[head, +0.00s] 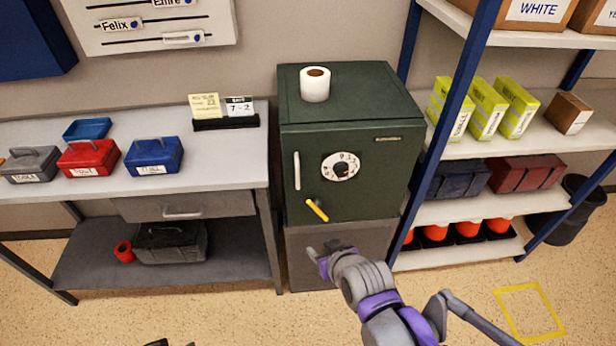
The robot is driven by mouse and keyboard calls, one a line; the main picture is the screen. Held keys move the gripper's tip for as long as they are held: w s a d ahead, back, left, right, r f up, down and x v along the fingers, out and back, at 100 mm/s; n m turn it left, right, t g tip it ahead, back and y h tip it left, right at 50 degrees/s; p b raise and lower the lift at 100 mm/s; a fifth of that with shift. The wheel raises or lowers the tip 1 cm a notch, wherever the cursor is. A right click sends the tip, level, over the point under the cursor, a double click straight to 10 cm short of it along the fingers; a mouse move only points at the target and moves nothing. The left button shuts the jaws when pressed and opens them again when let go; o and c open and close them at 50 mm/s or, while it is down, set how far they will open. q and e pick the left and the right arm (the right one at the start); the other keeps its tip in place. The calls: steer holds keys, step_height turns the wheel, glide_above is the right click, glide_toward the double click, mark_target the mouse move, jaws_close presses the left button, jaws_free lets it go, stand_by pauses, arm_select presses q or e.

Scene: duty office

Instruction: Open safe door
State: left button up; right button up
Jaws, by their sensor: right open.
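The dark green safe (300,118) stands on a grey base (375,240) between the desk and the shelving. Its door (375,195) looks closed. The door carries a white upright pull bar (297,171) at the left, a white round dial (341,166) with dark numbers, and a yellow lever (317,210) slanting down to the right. My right gripper (326,253) is open and empty, in front of the grey base and below the yellow lever, apart from it in the picture. Small dark and grey tips at the bottom edge may be my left gripper (168,343); its jaws cannot be made out.
A white paper roll (315,85) stands on the safe. The desk (225,165) at left holds toolboxes, a blue tray and a note stand (225,122) with a yellow note and a card reading "7 - 2". The blue-post shelving (465,95) stands close on the right. Floor in front is clear.

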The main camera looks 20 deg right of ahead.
mark_target(298, 174)
steer(key=w+t, duration=0.3)
steer(key=w, duration=0.5)
steer(key=w+d+t+b, duration=0.1)
steer(key=w+t, duration=0.1)
steer(key=w, duration=0.6)
steer(key=w+d+r+t+h+b, duration=0.1)
steer(key=w+t, duration=0.2)
steer(key=w, duration=0.6)
steer(key=shift+m+t, duration=0.3)
steer(key=shift+m, duration=0.1)
steer(key=shift+s, duration=0.1)
jaws_close()
